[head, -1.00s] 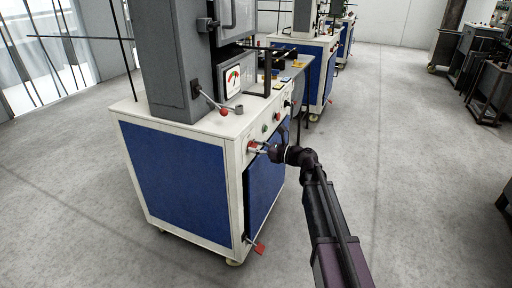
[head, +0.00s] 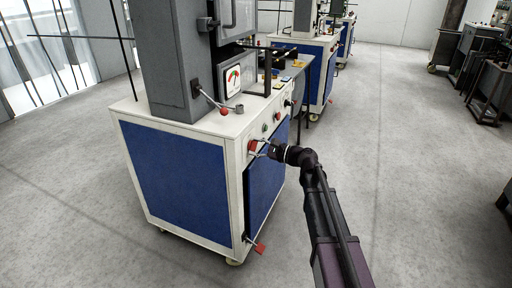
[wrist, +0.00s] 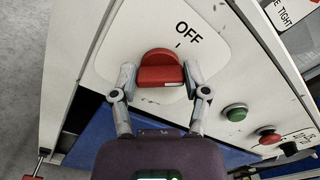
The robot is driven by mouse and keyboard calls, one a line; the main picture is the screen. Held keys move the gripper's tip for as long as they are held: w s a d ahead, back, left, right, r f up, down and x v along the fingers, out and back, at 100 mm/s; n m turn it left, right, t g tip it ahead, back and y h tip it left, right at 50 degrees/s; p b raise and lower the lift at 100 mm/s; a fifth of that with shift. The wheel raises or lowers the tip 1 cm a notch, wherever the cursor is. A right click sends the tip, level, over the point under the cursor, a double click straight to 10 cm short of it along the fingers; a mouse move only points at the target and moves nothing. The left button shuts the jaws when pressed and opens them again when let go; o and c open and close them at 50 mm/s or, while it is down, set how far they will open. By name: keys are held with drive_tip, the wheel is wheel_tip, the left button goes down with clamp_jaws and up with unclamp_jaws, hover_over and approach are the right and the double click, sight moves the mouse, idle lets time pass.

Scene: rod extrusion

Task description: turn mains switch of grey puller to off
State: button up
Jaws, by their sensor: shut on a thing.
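The grey puller (head: 171,60) stands on a white and blue cabinet (head: 178,178). Its mains switch is a red rotary knob (wrist: 159,66) on a white plate (wrist: 214,58), seen close up in the wrist view. The word OFF and a short tick are printed on the plate above and right of the knob. My gripper (wrist: 160,76) has one finger on each side of the knob and is shut on it. In the head view, my gripper (head: 262,149) reaches the red switch (head: 253,146) from the right, and the fingers partly cover it.
A green button (wrist: 236,112) and a red button (wrist: 267,134) sit right of the switch on the same panel. A red-ended lever (head: 258,246) sticks out low on the cabinet.

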drive_tip(key=n, duration=0.5)
drive_tip(key=shift+n, duration=0.3)
drive_tip(key=shift+a+f+n, duration=0.1)
drive_tip(key=shift+n, duration=2.1)
drive_tip(key=o, duration=1.2)
drive_tip(key=shift+c, duration=0.2)
drive_tip(key=shift+s, duration=0.1)
drive_tip(key=v, duration=1.2)
drive_tip(key=shift+f, duration=0.1)
